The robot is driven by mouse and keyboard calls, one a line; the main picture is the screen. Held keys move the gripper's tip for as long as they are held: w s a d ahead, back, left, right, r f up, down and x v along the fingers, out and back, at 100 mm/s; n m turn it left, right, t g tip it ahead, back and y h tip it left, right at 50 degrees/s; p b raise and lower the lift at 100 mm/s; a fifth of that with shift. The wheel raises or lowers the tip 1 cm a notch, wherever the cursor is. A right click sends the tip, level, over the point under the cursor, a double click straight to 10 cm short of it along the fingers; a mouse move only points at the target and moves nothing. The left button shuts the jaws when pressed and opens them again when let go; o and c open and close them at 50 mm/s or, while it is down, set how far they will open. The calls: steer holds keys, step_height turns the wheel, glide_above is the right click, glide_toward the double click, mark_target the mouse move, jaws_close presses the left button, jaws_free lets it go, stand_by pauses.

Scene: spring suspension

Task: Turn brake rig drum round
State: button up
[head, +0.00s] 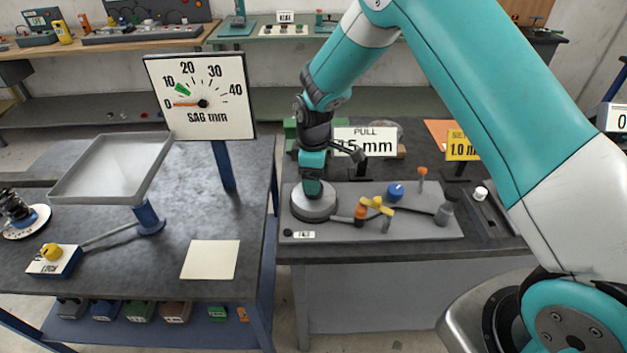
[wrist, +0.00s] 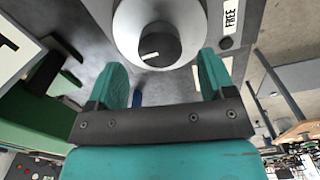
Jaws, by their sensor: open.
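The brake rig drum (head: 312,208) is a grey round disc on the grey board of the right-hand bench. In the wrist view the drum (wrist: 128,28) shows a dark hub (wrist: 160,50) with a short white mark. My gripper (head: 314,187) points down at the top of the drum. In the wrist view my gripper (wrist: 161,74) is open, its teal fingers apart on either side of the hub's lower edge. Nothing is held between them. Whether the fingers touch the drum cannot be told.
A FREE label (wrist: 230,18) lies beside the drum. A yellow-handled lever (head: 376,206), a blue knob (head: 396,191) and a dark cylinder (head: 444,213) stand to the right. The left bench carries the SAG gauge (head: 200,97) and a tray (head: 70,190).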

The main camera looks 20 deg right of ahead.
steer(key=shift+f+p, duration=0.3)
steer(key=shift+f, duration=1.5)
steer(key=c, duration=0.9)
